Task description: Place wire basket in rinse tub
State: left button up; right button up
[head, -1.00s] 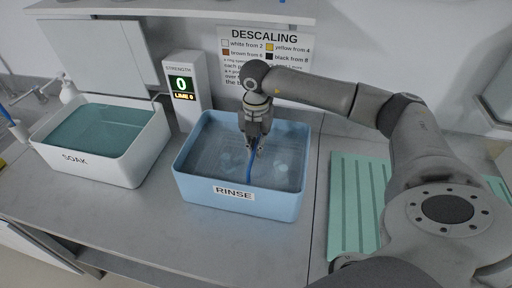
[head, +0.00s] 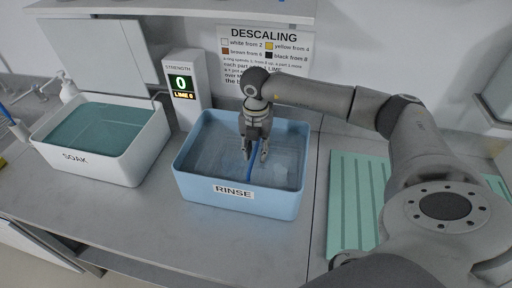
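The blue rinse tub (head: 238,192) stands in the middle of the counter, labelled RINSE and holding clear water. A thin blue handle (head: 251,172) rises inside it, below my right gripper; it looks like the wire basket's handle. The basket's mesh cannot be made out in the water. My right gripper (head: 256,157) points down into the tub. Its two fingers are spread on either side of the handle's upper end, with a gap between them. Whether a finger still touches the handle cannot be told. My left gripper is out of view.
The white SOAK tub (head: 128,170) with green liquid stands to the left. A strength meter (head: 184,92) reading 0 stands behind, between the tubs. A green ribbed mat (head: 350,200) lies to the right, partly behind my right arm. The front counter is clear.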

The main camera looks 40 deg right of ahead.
jog(key=shift+r, duration=0.2)
jog(key=shift+w+r, duration=0.1)
jog(key=shift+r, duration=0.2)
notch_tip(320, 180, up, 11)
jog(key=b, duration=0.3)
jog(key=shift+r, duration=0.15)
